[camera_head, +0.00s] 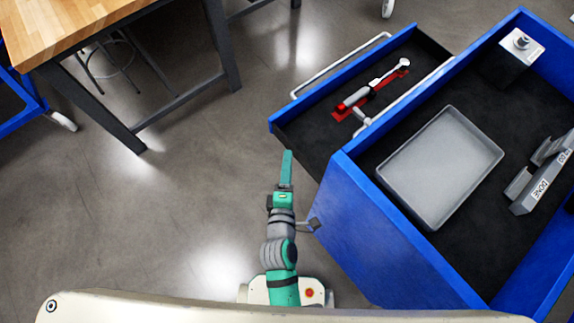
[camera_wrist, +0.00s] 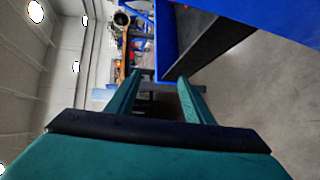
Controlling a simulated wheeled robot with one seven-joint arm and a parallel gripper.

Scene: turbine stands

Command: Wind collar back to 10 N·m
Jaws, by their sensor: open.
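My gripper (camera_head: 287,154) is in front of the drawer's near left corner, apart from the wrench. In the wrist view my gripper (camera_wrist: 157,85) shows two green fingers spread apart with nothing between them. The drawer (camera_wrist: 215,40) shows at the upper right of that view.
The blue cart's top holds a grey tray (camera_head: 440,167), a grey holder labelled DONE (camera_head: 541,185) and a white box with a metal knob (camera_head: 512,57). A wooden workbench (camera_head: 70,28) stands at upper left. The floor between bench and cart is clear.

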